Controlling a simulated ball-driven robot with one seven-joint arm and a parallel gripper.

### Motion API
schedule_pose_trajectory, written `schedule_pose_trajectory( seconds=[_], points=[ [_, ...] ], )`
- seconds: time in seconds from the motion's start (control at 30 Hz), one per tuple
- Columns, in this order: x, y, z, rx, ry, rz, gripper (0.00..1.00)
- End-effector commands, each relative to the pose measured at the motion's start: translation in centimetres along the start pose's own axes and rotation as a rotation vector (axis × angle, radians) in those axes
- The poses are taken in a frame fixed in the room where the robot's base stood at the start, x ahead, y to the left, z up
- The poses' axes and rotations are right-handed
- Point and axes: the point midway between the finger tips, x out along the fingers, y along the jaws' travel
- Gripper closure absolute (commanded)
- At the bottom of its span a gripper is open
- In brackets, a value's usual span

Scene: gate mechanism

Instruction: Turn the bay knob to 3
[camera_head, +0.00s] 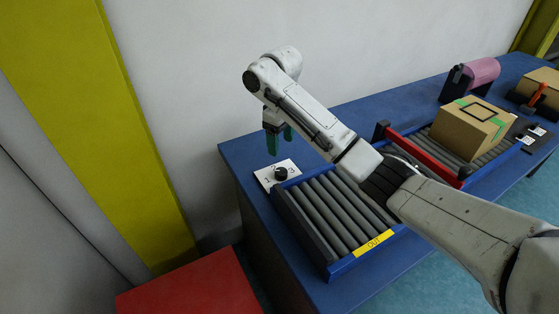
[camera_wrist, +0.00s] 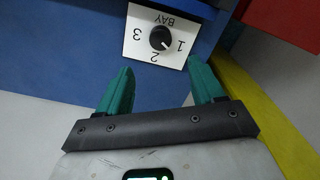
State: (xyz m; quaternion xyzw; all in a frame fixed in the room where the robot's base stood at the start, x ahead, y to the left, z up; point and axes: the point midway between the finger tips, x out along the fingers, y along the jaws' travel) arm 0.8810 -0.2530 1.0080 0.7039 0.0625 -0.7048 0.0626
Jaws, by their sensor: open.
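The bay knob (camera_wrist: 160,38) is small, round and black, on a white plate (camera_wrist: 136,50) marked BAY with the numbers 1, 2 and 3. Its pale pointer mark appears to face the 1 side in the wrist view. In the head view the knob (camera_head: 281,173) and its plate (camera_head: 263,178) lie at the table's left end, beside the rollers. My gripper (camera_head: 279,140) has green fingers pointing down above the plate. In the wrist view my gripper (camera_wrist: 160,68) is open and empty, with the knob beyond the fingertips and no contact visible.
A roller conveyor (camera_head: 333,213) with a yellow OUT label stands right of the plate on the blue table (camera_head: 237,157). A red gate bar (camera_head: 425,157), a cardboard box (camera_head: 466,132) and a pink roll (camera_head: 482,72) are further right. A red block (camera_head: 190,298) stands below, left of the table.

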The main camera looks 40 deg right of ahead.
Motion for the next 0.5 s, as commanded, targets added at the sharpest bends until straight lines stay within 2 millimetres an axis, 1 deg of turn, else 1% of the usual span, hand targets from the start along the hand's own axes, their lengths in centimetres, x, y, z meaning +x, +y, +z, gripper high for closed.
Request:
schedule_pose_trajectory(
  seconds=[0.03, 0.23, 0.4, 0.5],
  points=[
    [0.8, -0.1, 0.0, 0.0, -0.002, -0.002, 0.33],
    [3.7, -0.1, 0.1, 0.001, -0.003, -0.002, 0.33],
    [6.8, -0.1, 0.1, 0.0, -0.003, -0.001, 0.33],
    [8.3, -0.1, 0.0, 0.0, -0.002, -0.001, 0.33]
  ],
)
